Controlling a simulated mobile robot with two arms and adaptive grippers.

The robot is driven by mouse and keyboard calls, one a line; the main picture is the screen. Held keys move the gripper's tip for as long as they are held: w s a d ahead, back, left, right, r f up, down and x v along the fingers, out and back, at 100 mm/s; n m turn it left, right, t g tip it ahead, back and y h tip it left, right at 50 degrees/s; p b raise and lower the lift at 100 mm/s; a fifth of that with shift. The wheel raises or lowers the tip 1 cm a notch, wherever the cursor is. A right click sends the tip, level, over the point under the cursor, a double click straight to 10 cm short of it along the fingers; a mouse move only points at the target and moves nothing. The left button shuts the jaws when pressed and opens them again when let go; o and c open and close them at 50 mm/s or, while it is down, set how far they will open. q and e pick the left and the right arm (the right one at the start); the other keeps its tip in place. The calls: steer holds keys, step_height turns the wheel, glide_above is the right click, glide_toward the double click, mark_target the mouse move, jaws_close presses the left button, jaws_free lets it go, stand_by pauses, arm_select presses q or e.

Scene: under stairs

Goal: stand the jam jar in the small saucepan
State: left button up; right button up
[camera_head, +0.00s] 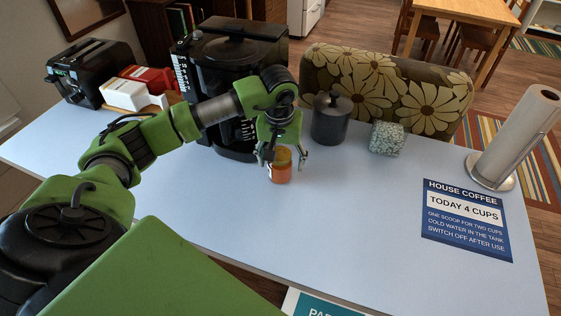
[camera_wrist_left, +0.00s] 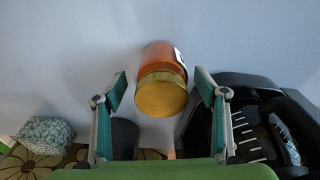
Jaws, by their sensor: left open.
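The jam jar (camera_head: 281,174) stands on the pale table, orange with a gold lid. In the left wrist view the jar (camera_wrist_left: 163,56) shows lid towards the camera, with a white label at its side. My left gripper (camera_head: 286,157) is open just above the jar, its fingers hiding part of the lid. In the wrist view the open left gripper (camera_wrist_left: 161,92) has one finger on each side of the lid, with gaps. I do not see a small saucepan that I can make out. My right gripper is not in view.
A black coffee machine (camera_head: 230,60) stands behind my left arm. A dark lidded canister (camera_head: 331,125) and a speckled cube (camera_head: 387,139) stand behind the jar. A paper towel roll (camera_head: 515,138) and a blue coffee sign (camera_head: 466,220) are at right. The table's front middle is clear.

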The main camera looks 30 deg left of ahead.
arm_select(q)
steer(key=shift+w+a+f+p, duration=0.1)
steer(key=shift+f+p, duration=0.1)
steer(key=shift+f, duration=0.6)
steer(key=shift+w+a+f+p, duration=0.1)
steer(key=shift+f+p, duration=0.05)
steer(key=shift+f, duration=0.6)
steer(key=c, duration=1.8)
steer(key=shift+w+r, duration=0.1)
steer(key=shift+r, duration=0.1)
